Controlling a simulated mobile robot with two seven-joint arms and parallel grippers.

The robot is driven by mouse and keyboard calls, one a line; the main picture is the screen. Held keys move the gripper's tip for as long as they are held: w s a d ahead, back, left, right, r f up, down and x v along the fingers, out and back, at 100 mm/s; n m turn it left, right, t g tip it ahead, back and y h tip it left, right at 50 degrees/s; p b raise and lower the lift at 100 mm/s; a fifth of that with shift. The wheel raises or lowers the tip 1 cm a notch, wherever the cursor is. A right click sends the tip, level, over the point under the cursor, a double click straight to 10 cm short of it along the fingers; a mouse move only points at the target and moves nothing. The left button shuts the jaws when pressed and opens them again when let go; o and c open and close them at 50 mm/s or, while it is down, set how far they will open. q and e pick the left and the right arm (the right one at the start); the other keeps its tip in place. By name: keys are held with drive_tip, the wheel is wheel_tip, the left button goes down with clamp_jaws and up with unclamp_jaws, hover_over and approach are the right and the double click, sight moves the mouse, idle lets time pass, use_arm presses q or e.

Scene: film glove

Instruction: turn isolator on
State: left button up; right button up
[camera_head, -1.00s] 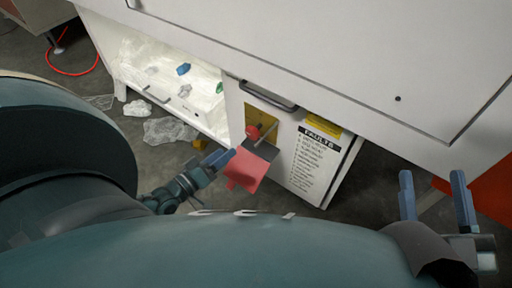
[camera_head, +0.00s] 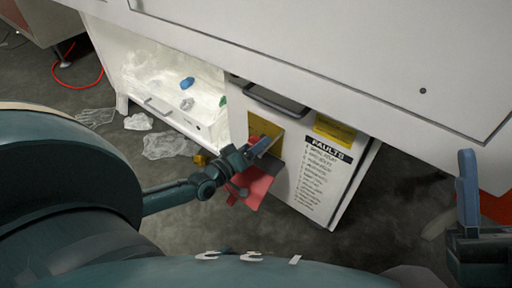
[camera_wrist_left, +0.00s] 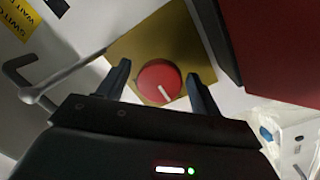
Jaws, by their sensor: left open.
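The isolator is a round red knob (camera_wrist_left: 160,82) with a pale pointer line, on a yellow plate (camera_head: 265,130) on the front of the white cabinet. In the left wrist view my left gripper (camera_wrist_left: 160,85) is open, with one finger on each side of the knob. I cannot tell whether the fingers touch it. In the head view the left gripper (camera_head: 262,147) is in front of the plate and hides the knob. My right gripper (camera_head: 467,200) is at the right edge, partly cut off, away from the cabinet front; one finger shows clearly.
A red flap (camera_head: 252,187) hangs below the plate. A grey bar handle (camera_head: 275,102) is above it, and a "FAULTS" label (camera_head: 325,165) to the right. Crumpled film (camera_head: 168,145) lies on the floor.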

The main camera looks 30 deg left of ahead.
use_arm(q)
drive_tip(key=shift+w+d, duration=0.1)
drive_tip(key=shift+w, duration=0.25)
drive_tip(key=shift+c, duration=0.4)
drive_tip(key=c, duration=0.9)
